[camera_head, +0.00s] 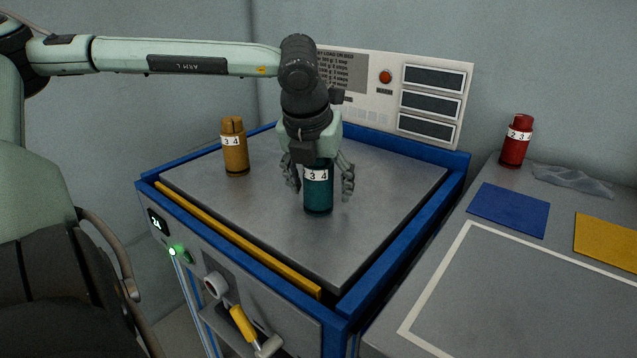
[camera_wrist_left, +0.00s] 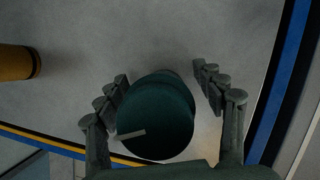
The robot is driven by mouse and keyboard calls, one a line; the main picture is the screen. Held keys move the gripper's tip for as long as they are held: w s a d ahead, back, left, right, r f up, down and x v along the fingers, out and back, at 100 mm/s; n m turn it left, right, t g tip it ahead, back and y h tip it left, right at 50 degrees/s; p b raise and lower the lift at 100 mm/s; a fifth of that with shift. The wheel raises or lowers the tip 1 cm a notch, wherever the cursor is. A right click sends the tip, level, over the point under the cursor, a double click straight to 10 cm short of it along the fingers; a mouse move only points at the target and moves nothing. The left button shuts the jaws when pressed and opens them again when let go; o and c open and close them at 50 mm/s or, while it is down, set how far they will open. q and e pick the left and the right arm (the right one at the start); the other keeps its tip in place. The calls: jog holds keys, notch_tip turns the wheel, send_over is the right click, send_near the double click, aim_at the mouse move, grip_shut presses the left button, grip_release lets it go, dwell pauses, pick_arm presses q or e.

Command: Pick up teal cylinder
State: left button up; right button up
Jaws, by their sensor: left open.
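The teal cylinder (camera_head: 318,194) stands upright on the grey plate (camera_head: 265,215) of the blue-framed machine, with a white number label near its top. My left gripper (camera_head: 320,178) is over it from above, with fingers on both sides of its upper part. In the left wrist view the teal cylinder (camera_wrist_left: 158,115) sits between the two open fingers (camera_wrist_left: 164,92), and a gap shows at the right finger. The left finger is close to it; I cannot tell whether they touch. My right gripper is not in view.
An ochre cylinder (camera_head: 235,147) stands to the left on the same plate. A red cylinder (camera_head: 516,141) stands on the right bench, behind a blue square (camera_head: 509,210) and a yellow square (camera_head: 608,241). A panel with displays (camera_head: 432,91) rises behind the plate.

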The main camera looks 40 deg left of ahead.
pick_arm(q)
jog(key=shift+w+f, duration=0.1)
jog(key=shift+f, duration=0.25)
jog(key=c, duration=1.5)
jog(key=shift+r, duration=0.1)
grip_shut()
